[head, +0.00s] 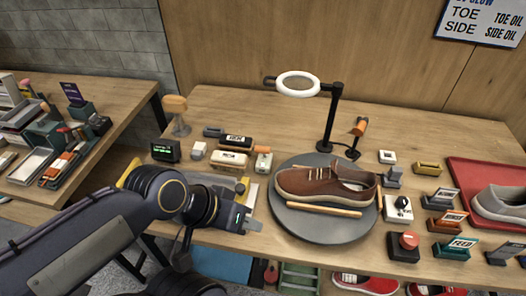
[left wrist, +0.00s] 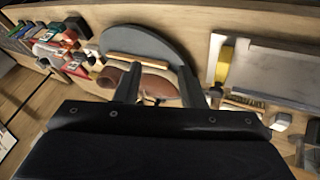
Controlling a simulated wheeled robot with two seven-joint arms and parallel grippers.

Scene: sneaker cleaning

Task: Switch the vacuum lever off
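A white control box with a black knob or lever (head: 398,208) stands just right of the turntable in the head view; I cannot read a vacuum label or tell its setting. My left gripper (head: 252,224) is left of the turntable, well away from that box. In the left wrist view its two fingers (left wrist: 160,90) are spread apart with nothing held between them. The brown sneaker (head: 325,184) lies on the round grey turntable (head: 295,228); the sneaker (left wrist: 153,82) also shows beyond the fingers. My right gripper is in neither view.
A ring lamp (head: 298,84) rises behind the turntable. A red tray (head: 480,172) with a grey shoe is at far right. Small brushes and boxes (head: 235,143) sit behind my left gripper.

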